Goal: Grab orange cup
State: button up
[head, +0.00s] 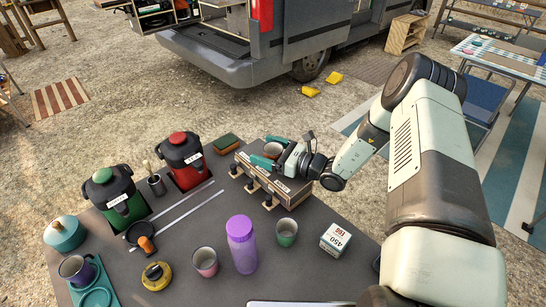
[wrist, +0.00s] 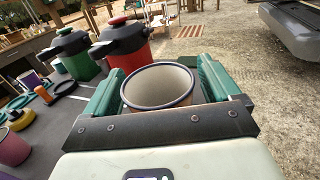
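My gripper (head: 271,152) is over the wooden rack at the table's far edge, its two green fingers on either side of a cup (head: 273,149). In the wrist view the cup (wrist: 158,85) stands upright between the fingers, with a cream inside, a dark rim and a dull orange-brown outer wall. The fingers look spread wide, with narrow gaps to the cup; whether either touches is hard to tell. The cup's lower part is hidden by my gripper. Its base appears to be at the rack (head: 267,184).
A red dispenser (head: 186,160) and a green dispenser (head: 117,197) stand left of the rack. A sponge (head: 226,144) lies close to its left. A pink cup (head: 205,262), purple bottle (head: 242,245), green cup (head: 287,232) and white box (head: 335,239) stand nearer.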

jog(key=c, duration=1)
jog(key=shift+r, duration=0.1)
